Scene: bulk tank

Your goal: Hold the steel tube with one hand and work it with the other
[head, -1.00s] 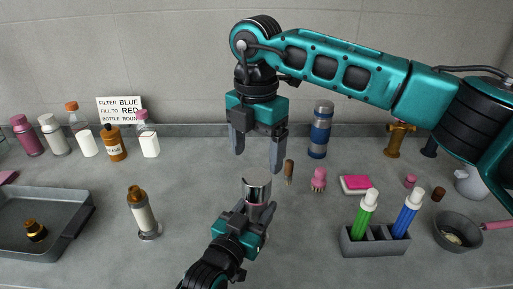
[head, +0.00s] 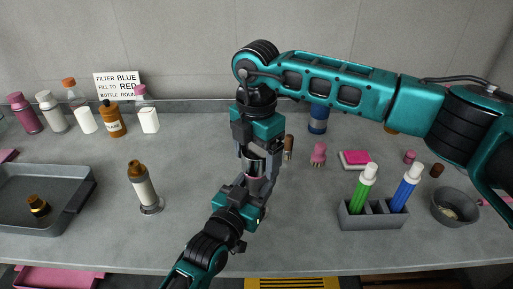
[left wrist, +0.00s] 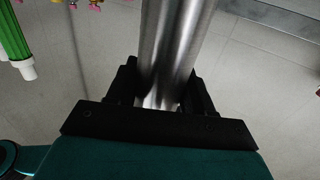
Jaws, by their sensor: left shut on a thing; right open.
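The steel tube (head: 255,168) stands about upright above the middle of the counter. My left gripper (head: 253,187) comes from below and is shut on its lower part. In the left wrist view the shiny tube (left wrist: 178,40) rises between the black fingers of my left gripper (left wrist: 163,92). My right gripper (head: 260,160) points down from above, open, with its fingers on either side of the tube's upper end. I cannot tell whether they touch it. These fingers hide part of the tube's top.
A grey rack (head: 371,222) with green and blue bottles stands at right, near a grey bowl (head: 455,208). A grey tray (head: 68,218) is at far left, with an upright cylinder with a brown cap (head: 143,188) near it. Several bottles stand along the back left.

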